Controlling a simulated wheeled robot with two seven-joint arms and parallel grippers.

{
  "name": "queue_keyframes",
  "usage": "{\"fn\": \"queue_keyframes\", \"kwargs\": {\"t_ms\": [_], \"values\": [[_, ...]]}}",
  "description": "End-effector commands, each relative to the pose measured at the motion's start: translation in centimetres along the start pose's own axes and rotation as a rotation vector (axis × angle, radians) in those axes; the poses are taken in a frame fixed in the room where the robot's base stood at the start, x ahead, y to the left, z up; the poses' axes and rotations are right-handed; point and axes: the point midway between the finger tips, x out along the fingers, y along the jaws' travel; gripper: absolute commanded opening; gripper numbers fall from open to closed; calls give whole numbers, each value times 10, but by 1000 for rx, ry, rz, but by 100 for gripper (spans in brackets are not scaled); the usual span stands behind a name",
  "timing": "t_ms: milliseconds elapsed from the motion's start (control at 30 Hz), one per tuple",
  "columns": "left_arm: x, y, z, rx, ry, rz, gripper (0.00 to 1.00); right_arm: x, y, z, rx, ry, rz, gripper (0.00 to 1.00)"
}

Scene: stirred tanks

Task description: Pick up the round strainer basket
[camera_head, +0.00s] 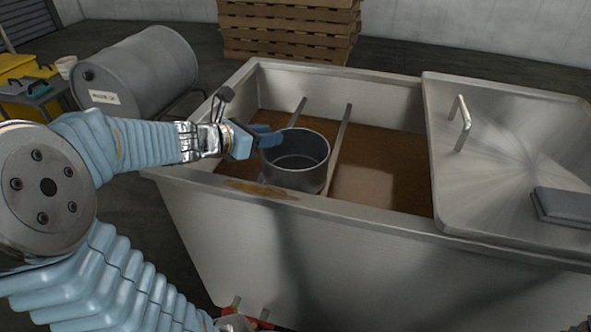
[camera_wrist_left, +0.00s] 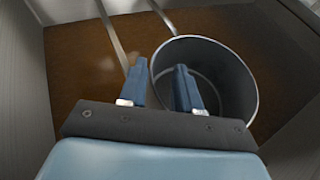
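The round strainer basket (camera_head: 297,172) is a dark grey metal cylinder with an open top. It stands upright at two rails inside the steel tank, close to the tank's near wall. My left gripper (camera_head: 267,140) reaches in from the left at the basket's left rim. In the left wrist view, its two blue fingers (camera_wrist_left: 161,88) are apart. The basket's rim (camera_wrist_left: 226,48) shows there, with one finger over the opening and the other just outside the left rim. I cannot tell whether either finger touches the wall.
The steel tank (camera_head: 300,245) holds brown liquid (camera_head: 385,180). Two metal rails (camera_head: 341,140) cross it. A lid with a handle (camera_head: 500,150) covers its right part. A grey drum (camera_head: 150,72) lies at the left, and stacked pallets (camera_head: 290,30) stand behind.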

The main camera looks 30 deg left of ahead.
Motion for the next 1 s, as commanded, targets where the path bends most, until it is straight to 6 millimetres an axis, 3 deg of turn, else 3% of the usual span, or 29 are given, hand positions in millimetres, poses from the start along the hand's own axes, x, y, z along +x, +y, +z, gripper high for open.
{"fn": "queue_keyframes", "kwargs": {"t_ms": [167, 400, 467, 633, 1000], "values": [[24, 1, -2, 0, 1, 0, 33, 5, 4, -1, 2, 3, 2, 45], [27, 1, 0, 1, 0, 1, 33, 5, 4, -1, 2, 3, 3, 45], [27, 1, 0, 1, 0, 1, 26, 5, 4, -1, 2, 3, 3, 45], [27, 1, 0, 1, 0, 1, 0, 5, 4, -1, 2, 3, 3, 45], [26, 1, 0, 1, 0, 1, 0, 5, 4, -1, 2, 3, 3, 45]]}}
